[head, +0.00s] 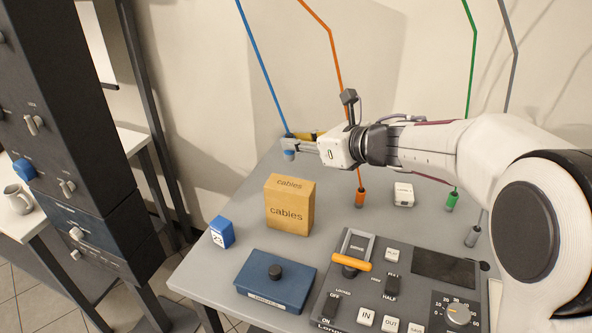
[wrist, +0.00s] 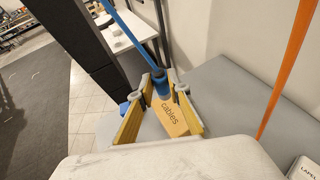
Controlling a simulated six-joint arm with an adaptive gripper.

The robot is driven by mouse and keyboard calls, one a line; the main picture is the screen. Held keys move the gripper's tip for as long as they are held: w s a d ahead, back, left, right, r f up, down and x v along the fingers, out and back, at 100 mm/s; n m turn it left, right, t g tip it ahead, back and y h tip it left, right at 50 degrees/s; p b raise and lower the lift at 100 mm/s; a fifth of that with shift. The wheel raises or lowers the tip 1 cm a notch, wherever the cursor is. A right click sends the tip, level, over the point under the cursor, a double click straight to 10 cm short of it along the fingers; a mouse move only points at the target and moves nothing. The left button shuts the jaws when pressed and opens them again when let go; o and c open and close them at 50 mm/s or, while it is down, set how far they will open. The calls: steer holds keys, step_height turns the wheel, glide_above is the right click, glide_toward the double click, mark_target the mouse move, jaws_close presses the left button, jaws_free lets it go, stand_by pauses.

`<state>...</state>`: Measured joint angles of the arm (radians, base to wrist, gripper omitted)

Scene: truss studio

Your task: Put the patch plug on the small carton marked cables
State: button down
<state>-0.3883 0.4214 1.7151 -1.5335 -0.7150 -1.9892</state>
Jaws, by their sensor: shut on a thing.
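The small carton marked cables (head: 289,207) is a tan box standing upright on the grey table; it also shows in the wrist view (wrist: 170,120), beyond and below the fingers. My gripper (head: 291,144) is shut on the blue patch plug (head: 290,155), which hangs from a blue cable. The plug is held in the air, above and behind the carton in the head view, apart from it. In the wrist view the plug (wrist: 162,86) sits between the yellow-padded fingers and hides part of the carton.
Orange (head: 360,198), green (head: 452,201) and grey (head: 473,236) plugs hang on cables to the right. A blue numbered cube (head: 222,232), a blue lidded box (head: 276,282), a white block (head: 403,194) and a control panel (head: 405,285) surround the carton.

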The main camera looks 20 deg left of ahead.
mark_target(294, 154)
steer(key=shift+f, duration=1.8)
steer(key=shift+f, duration=1.9)
steer(key=shift+f, duration=0.1)
steer(key=c, duration=1.9)
jaws_free()
steer(key=shift+v, duration=0.8)
steer(key=v, duration=1)
steer(key=shift+d+r, duration=0.15)
steer(key=shift+r, duration=0.05)
